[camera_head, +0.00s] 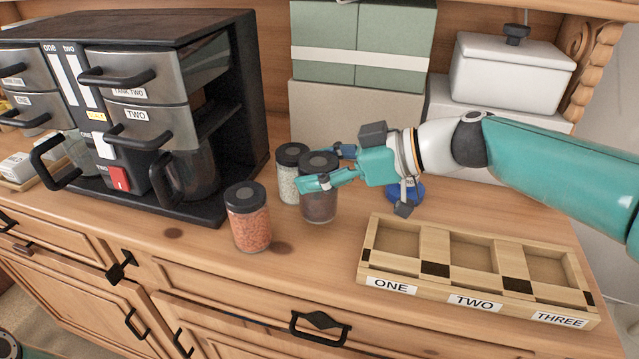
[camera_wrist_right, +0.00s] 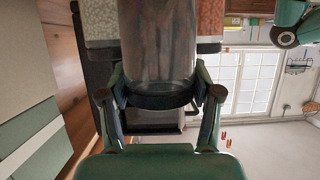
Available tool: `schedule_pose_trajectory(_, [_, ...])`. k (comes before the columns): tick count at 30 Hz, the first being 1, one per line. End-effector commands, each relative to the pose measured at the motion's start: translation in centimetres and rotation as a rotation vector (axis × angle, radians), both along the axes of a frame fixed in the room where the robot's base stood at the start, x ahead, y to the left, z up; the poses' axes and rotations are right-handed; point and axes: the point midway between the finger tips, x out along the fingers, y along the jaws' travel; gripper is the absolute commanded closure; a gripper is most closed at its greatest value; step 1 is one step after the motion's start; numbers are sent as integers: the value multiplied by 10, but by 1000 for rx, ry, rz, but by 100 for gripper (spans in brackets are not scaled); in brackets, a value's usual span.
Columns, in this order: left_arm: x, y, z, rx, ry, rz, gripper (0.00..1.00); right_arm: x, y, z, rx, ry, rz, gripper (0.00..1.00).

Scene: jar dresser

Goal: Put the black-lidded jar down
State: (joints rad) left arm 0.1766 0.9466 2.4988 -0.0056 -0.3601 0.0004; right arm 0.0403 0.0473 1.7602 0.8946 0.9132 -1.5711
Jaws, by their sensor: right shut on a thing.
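My right gripper (camera_head: 325,168) is shut on a black-lidded jar with dark contents (camera_head: 319,205), and the jar is upright. In the right wrist view this jar (camera_wrist_right: 158,45) sits between the fingers (camera_wrist_right: 160,97), which grip near its dark lid. I cannot tell whether its base touches the dresser top. A black-lidded jar with orange contents (camera_head: 251,226) stands in front of it to the left. A black-lidded jar with white contents (camera_head: 289,186) stands close behind it to the left, partly hidden. My left gripper is not in view.
A wooden tray (camera_head: 477,295) with empty compartments labelled ONE, TWO and THREE lies at the right front. A black coffee machine (camera_head: 240,100) stands left. Green boxes (camera_head: 395,85) and a white lidded box (camera_head: 510,75) stand behind. A blue object (camera_head: 415,188) is partly hidden beneath my gripper.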

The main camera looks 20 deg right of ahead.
Motion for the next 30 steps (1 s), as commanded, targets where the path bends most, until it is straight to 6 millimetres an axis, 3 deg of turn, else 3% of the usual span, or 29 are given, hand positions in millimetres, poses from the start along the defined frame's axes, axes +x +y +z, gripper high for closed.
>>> schedule_pose_trajectory(6, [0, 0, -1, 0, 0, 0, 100, 0, 0, -27, 1, 2, -1, 98])
schedule_pose_trajectory(19, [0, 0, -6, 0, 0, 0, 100, 0, 0, -33, 0, -2, 1, 98])
schedule_pose_trajectory(20, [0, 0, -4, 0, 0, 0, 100, 0, 0, -32, -1, 0, 1, 32])
schedule_pose_trajectory(24, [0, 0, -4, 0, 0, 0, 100, 0, 1, -32, -1, 1, 1, 11])
schedule_pose_trajectory(30, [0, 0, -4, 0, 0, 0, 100, 0, 1, -32, 0, 1, 2, 11])
